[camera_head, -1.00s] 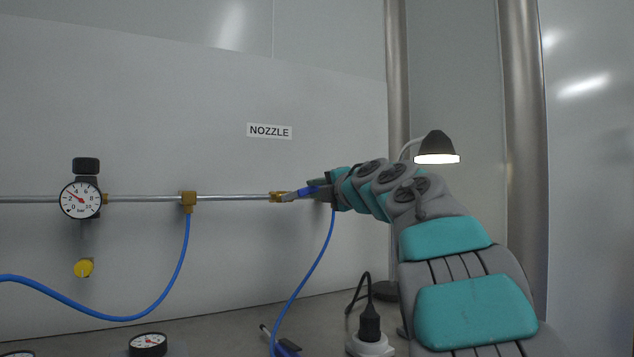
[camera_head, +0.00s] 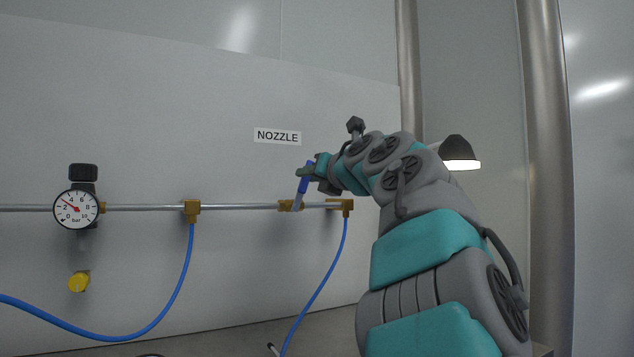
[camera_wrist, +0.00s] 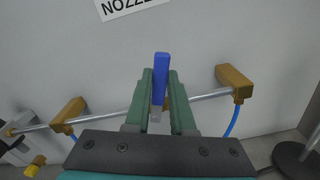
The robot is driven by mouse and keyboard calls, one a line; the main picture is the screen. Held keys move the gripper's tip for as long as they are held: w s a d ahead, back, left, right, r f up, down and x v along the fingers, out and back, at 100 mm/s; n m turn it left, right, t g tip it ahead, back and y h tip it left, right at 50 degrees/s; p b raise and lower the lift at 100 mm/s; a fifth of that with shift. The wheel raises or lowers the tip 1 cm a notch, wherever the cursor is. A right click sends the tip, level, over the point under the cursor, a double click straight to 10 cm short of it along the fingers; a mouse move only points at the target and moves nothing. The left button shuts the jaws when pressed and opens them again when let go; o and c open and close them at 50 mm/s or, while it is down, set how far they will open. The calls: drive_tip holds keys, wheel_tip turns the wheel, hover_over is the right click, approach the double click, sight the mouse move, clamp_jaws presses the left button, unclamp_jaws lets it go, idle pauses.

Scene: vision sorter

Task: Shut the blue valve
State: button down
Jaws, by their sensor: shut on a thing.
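The blue valve has a blue lever handle (camera_head: 304,180) on a brass valve body (camera_head: 286,206), set in the metal pipe under the NOZZLE label. The handle now stands steeply up from the pipe, tilted slightly right at its top. My gripper (camera_head: 308,172) is shut on the handle near its upper part. In the wrist view the blue handle (camera_wrist: 160,75) is between the two green fingers of my gripper (camera_wrist: 160,88). The fingers and palm hide much of the valve body in that view.
A pressure gauge (camera_head: 76,209) and a yellow knob (camera_head: 79,281) are at the left. Brass fittings (camera_head: 192,211) carry blue hoses (camera_head: 178,285) hanging below the pipe (camera_head: 140,207). A black lamp (camera_head: 459,152) stands behind my arm at the right.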

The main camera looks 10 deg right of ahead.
drive_tip(key=shift+s+a+r+n+b, duration=0.1)
drive_tip(key=shift+s+a+n+b, duration=0.15)
drive_tip(key=shift+a+n, duration=0.55)
drive_tip(key=shift+s+a+r+n+b, duration=0.1)
drive_tip(key=shift+a+n+b, duration=0.2)
drive_tip(key=shift+n, duration=0.9)
drive_tip(key=c, duration=0.8)
unclamp_jaws()
drive_tip(key=shift+o, duration=0.2)
drive_tip(key=b+v, duration=0.1)
drive_tip(key=v, duration=0.6)
drive_tip(key=shift+s+b, duration=0.4)
drive_tip(key=shift+d, duration=0.1)
